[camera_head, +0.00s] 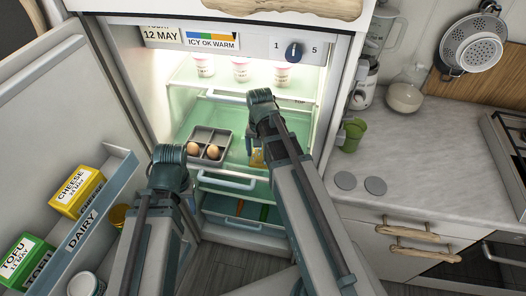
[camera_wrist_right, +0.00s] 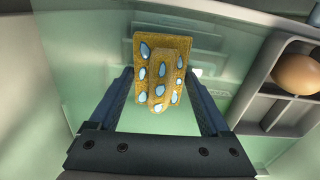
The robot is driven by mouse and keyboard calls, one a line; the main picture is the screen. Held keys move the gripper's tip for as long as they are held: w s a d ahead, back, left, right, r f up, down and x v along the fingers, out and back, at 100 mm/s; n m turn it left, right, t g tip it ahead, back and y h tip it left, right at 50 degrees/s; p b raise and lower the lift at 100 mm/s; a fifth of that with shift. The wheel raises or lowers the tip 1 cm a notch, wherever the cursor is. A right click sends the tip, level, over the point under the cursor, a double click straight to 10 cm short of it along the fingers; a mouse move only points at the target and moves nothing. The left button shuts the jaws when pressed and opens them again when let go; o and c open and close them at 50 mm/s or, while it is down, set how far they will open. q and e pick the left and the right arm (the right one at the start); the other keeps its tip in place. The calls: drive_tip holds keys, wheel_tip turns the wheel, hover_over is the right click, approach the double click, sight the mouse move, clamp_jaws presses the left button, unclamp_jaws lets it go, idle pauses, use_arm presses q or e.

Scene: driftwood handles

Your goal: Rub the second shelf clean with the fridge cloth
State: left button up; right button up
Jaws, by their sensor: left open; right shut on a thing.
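The fridge cloth, yellow with pale blue drop shapes, sits between the fingers of my right gripper (camera_wrist_right: 160,100) in the right wrist view (camera_wrist_right: 146,75). My right gripper is shut on it. In the head view only a small yellow patch of the cloth (camera_head: 257,158) shows past my right arm. The cloth is over the pale green second shelf (camera_head: 233,150), right of the egg tray; I cannot tell whether it touches the shelf. My left gripper (camera_head: 172,158) is in front of the fridge opening, open, its fingers mostly hidden by its own wrist.
A grey egg tray (camera_head: 197,133) with two brown eggs stands on the second shelf's left. Several pink-topped cups (camera_head: 241,70) stand on the shelf above. Drawers lie below. The open door's dairy rack (camera_head: 85,228) holds cheese and tofu boxes. A counter (camera_head: 430,150) is at right.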

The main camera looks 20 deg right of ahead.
sight(242, 154)
drive_tip(key=shift+w+a, duration=0.5)
drive_tip(key=shift+a, duration=0.2)
drive_tip(key=shift+w+a, duration=0.5)
drive_tip(key=shift+a, duration=0.15)
drive_tip(key=shift+a, duration=0.1)
drive_tip(key=shift+w+a, duration=0.45)
drive_tip(key=shift+a, duration=0.2)
drive_tip(key=shift+w+a, duration=0.4)
drive_tip(key=shift+a, duration=0.2)
drive_tip(key=shift+r+p, duration=0.4)
drive_tip(key=shift+p, duration=0.05)
wheel_tip(242, 154, up, 5)
drive_tip(key=p, duration=0.5)
